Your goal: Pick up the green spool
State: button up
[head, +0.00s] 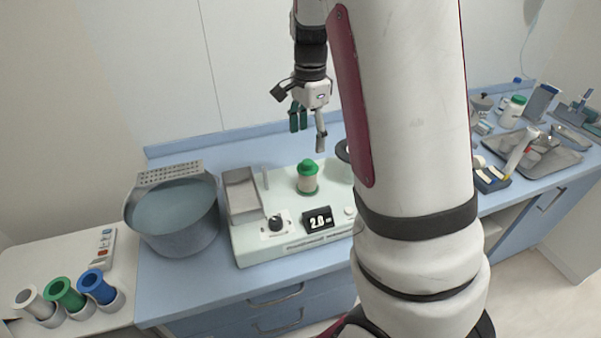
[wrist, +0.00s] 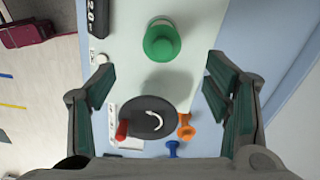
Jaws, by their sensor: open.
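A green-topped spool (head: 307,178) with a cream middle stands upright on the pale green device (head: 250,244). The wrist view shows its round green top (wrist: 162,42) from above. Another green spool (head: 65,293) rests tilted in a holder at the lower left of the head view, between a grey spool (head: 36,302) and a blue spool (head: 97,286). My gripper (head: 309,130) is open and empty, pointing down above the device and apart from the green-topped spool. In the wrist view its fingers (wrist: 160,90) are spread wide, with the green top beyond the fingertips, near the upper edge.
A metal basin (head: 172,216) stands left of the device. A dark round disc (wrist: 147,117) lies below the spool in the wrist view, near orange (wrist: 185,127) and blue (wrist: 173,149) pieces. A tray (head: 545,158) with items is at the right. My arm hides part of the counter.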

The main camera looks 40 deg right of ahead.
aim_at(307, 162)
notch_tip(307, 162, down, 11)
jog(key=shift+w+a+f+p, duration=0.1)
jog(key=shift+w+a+p, duration=0.05)
jog(key=shift+p, duration=0.55)
jog(key=c, duration=1.2)
